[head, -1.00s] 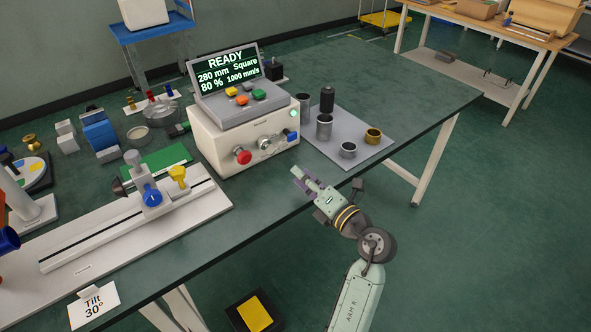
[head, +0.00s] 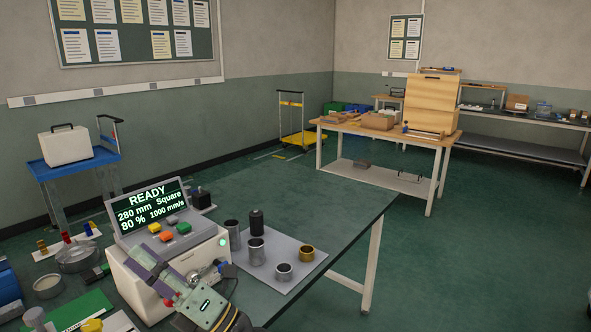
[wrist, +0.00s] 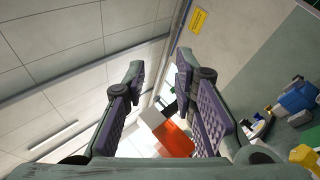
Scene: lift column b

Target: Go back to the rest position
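My gripper (head: 148,262) shows at the lower left of the head view, in front of the cream control box (head: 130,285), and hides part of its front. In the wrist view my gripper (wrist: 160,68) has its two padded fingers spread apart with nothing held between them. The fingers point up towards the ceiling and wall there. The rest of my arm runs out of the bottom of the head view.
A grey mat (head: 300,262) with metal cylinders and a brass ring (head: 306,253) lies right of the box. The green table (head: 345,210) is bare behind it. A blue cart (head: 75,168) and a wooden workbench (head: 350,126) stand farther off, with open floor at right.

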